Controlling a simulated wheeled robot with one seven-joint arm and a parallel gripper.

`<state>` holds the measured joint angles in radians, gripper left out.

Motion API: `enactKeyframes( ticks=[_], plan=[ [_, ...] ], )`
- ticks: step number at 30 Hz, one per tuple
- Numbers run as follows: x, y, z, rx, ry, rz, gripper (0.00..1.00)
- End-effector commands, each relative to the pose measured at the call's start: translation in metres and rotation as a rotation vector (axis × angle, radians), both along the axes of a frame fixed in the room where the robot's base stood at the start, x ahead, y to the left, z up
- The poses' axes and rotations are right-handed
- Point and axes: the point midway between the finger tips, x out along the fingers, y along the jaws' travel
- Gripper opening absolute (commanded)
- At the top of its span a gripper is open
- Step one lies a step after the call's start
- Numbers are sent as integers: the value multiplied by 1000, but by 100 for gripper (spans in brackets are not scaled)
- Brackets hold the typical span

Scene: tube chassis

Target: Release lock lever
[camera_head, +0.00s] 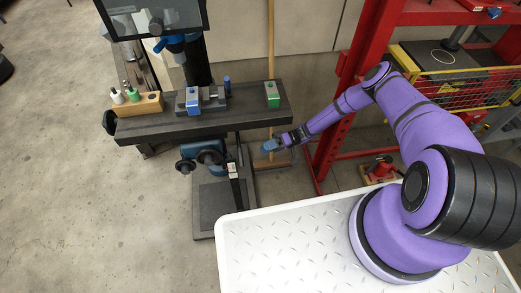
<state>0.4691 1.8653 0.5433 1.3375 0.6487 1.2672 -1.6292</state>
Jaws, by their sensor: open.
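A dark upright lever with a pale label (233,171) stands below the front edge of the machine table (150,124). It may be the lock lever, but the view is too small to be sure. My gripper (268,146) is at the end of my purple arm, just below the table's right end. It is open and to the right of the lever, apart from it in the picture. Nothing shows between its fingers, which are very small here.
Dark round knobs (201,158) are left of the lever. On the table are a vise (213,100), a green block (272,95) and a wooden holder (138,105). A red frame (340,110) stands close to my arm. Floor at left is clear.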

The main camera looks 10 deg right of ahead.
Motion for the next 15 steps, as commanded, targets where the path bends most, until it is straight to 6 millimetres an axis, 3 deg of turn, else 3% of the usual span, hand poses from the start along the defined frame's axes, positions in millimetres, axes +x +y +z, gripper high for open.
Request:
enactKeyframes(
  ticks=[9, 15],
  plan=[
    [-47, 5, -13, 174, 90, -294, 46],
    [-63, -2, -25, 194, 104, -480, 46]
  ],
)
